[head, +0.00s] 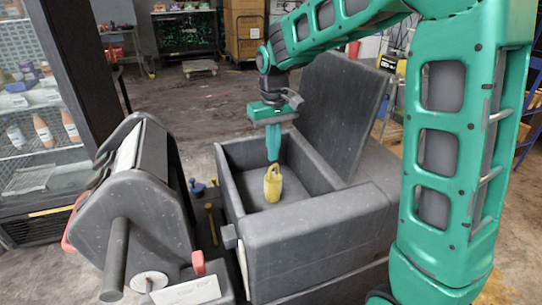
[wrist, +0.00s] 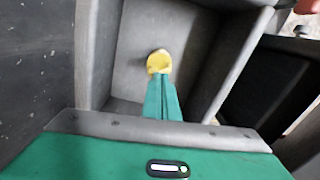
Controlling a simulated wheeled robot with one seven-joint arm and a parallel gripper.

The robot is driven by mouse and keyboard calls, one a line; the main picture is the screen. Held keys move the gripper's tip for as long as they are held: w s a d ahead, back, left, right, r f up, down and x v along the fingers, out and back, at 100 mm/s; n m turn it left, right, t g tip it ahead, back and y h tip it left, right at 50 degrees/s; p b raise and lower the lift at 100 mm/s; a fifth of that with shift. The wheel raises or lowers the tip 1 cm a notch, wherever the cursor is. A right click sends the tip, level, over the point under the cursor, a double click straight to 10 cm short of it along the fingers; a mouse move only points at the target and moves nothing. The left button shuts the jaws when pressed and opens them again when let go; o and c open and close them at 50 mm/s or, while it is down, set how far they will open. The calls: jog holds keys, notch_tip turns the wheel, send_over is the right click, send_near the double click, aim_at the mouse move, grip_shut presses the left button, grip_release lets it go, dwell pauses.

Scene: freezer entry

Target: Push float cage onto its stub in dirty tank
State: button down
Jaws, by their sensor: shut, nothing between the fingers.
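The yellow float cage (head: 272,184) stands upright inside the grey tank (head: 312,228), on or near its floor. It also shows in the wrist view (wrist: 159,61), just beyond my fingertips. My gripper (head: 273,157) points down into the tank with its green fingers shut and empty. The fingertips are at the top of the cage, touching or very close; I cannot tell which. In the wrist view the shut fingers (wrist: 162,85) overlap the cage's near edge. The stub is not visible.
The tank's grey lid (head: 342,105) stands open behind it. The tank walls rise around my fingers. A grey machine with a roller (head: 130,205) stands close on the left. A glass-front cabinet (head: 40,130) is at far left. Open floor lies behind.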

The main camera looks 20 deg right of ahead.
notch_tip(320, 180, up, 11)
dwell(0.7)
jog(key=shift+r, duration=0.1)
notch_tip(320, 180, down, 13)
jog(key=shift+f, duration=0.1)
dwell(0.6)
jog(key=shift+f, duration=0.15)
dwell(0.5)
